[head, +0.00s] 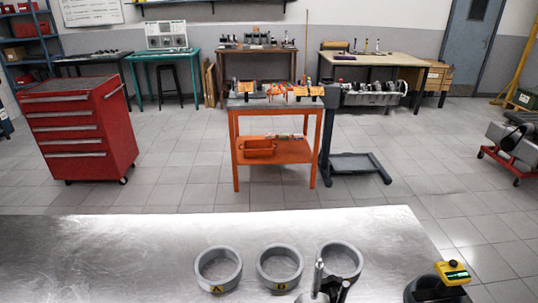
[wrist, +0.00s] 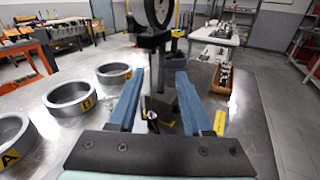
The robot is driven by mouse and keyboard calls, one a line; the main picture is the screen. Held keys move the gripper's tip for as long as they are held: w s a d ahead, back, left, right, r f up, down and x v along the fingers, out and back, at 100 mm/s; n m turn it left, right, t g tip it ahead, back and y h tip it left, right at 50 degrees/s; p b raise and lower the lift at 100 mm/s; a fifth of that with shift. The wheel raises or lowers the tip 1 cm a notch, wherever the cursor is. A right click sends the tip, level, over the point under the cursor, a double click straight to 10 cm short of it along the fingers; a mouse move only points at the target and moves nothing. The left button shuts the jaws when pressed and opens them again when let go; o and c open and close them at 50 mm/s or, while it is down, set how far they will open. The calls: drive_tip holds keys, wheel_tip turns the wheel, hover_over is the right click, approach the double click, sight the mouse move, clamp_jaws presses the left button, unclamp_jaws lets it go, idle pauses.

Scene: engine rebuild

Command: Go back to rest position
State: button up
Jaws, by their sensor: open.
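My gripper (wrist: 160,80) is open in the wrist view, with its two blue fingers apart. A dark upright stand with a round dial gauge (wrist: 157,12) at its top shows between and beyond the fingers. I cannot tell how far it is from them, and the dial's top is cut off. Nothing is visibly clamped. My gripper does not show clearly in the head view. There, a grey metal upright (head: 318,275) stands at the bottom edge in front of the third ring.
Grey rings marked A (head: 218,268) and B (head: 280,267), plus a third ring (head: 340,260), sit on the steel table (head: 120,250). A dark holder (head: 432,290) with a yellow device (head: 453,272) is at the right. An orange cart (head: 275,130) and red cabinet (head: 78,130) stand beyond.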

drive_tip(key=w+a+r+m+t+y, duration=0.1)
drive_tip(key=w+r+m+t+y, duration=0.4)
drive_tip(key=w+r+m+y, duration=1.1)
drive_tip(key=s+a+r+m+t, duration=0.1)
drive_tip(key=s+r+m+t, duration=0.25)
drive_tip(key=r, duration=0.75)
drive_tip(key=s+a+r+m+t, duration=0.15)
drive_tip(key=r+m+t, duration=0.25)
drive_tip(key=r, duration=0.6)
drive_tip(key=s+r+t, duration=0.6)
drive_tip(key=s+r, duration=0.4)
drive_tip(key=r, duration=0.5)
drive_tip(key=shift+s+d+r+h, duration=0.15)
drive_tip(key=shift+s+r+h, duration=0.05)
drive_tip(key=shift+s+h, duration=0.1)
drive_tip(key=shift+f+n, duration=0.15)
drive_tip(key=shift+n, duration=0.1)
